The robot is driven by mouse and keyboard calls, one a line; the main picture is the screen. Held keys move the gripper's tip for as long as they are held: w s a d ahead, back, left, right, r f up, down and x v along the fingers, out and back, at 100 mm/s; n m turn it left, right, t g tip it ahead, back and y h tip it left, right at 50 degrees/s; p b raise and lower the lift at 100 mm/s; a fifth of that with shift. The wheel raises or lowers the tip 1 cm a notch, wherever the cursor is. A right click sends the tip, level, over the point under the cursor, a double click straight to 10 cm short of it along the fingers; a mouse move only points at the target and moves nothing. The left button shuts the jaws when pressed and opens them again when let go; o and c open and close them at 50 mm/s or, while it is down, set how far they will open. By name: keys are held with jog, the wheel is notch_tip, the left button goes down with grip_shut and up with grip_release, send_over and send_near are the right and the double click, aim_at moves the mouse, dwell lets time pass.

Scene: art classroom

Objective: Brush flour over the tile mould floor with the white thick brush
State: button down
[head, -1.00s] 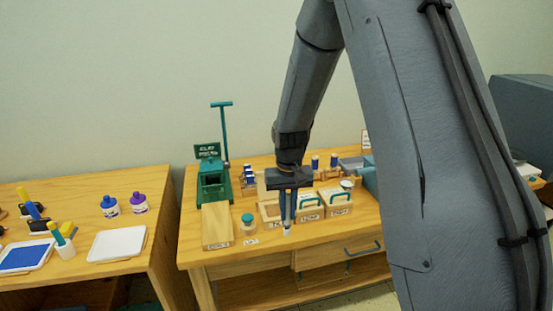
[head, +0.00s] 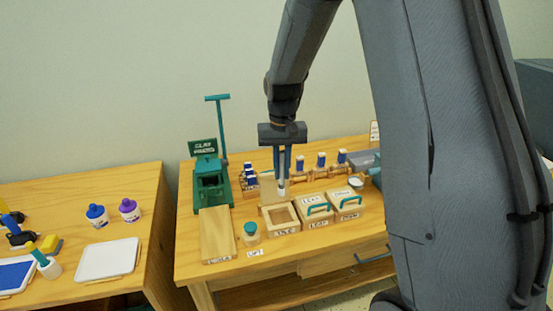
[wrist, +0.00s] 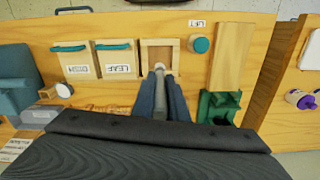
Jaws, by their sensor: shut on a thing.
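My gripper (head: 283,172) is shut on the white thick brush (head: 282,188), whose pale tip points down. The brush shows between the fingers in the wrist view (wrist: 159,69), mostly hidden by them. The tile mould (head: 264,222) is an open, square wooden frame with a bare-looking recessed floor, on the wooden table. It also shows in the wrist view (wrist: 176,51). I cannot make out flour on the mould floor.
Right of the tile mould stand the leaf mould (head: 316,210) and another lidded mould (head: 345,203), both with teal handles. Left are a teal-lidded jar (head: 250,232), a wooden board (head: 217,236) and the green clay press (head: 208,178).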

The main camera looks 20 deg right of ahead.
aim_at(280, 195)
jog(key=shift+w+a+f, duration=0.1)
jog(key=shift+w+f, duration=0.05)
jog(key=shift+w, duration=0.2)
notch_tip(280, 195, down, 6)
jog(key=b, duration=0.5)
jog(key=shift+f, duration=0.25)
jog(key=shift+f+b, duration=0.85)
jog(key=shift+f, duration=1.1)
jog(key=shift+s+f, duration=0.1)
jog(key=shift+f, duration=0.5)
jog(key=shift+a+r+p, duration=0.1)
jog(key=shift+a+p, duration=0.1)
jog(key=shift+p, duration=0.1)
jog(key=shift+a, duration=0.5)
jog(key=shift+s+d+p, duration=0.1)
jog(key=shift+d+p, duration=0.1)
jog(key=shift+p, duration=0.15)
jog(key=shift+d, duration=0.3)
jog(key=shift+d, duration=0.15)
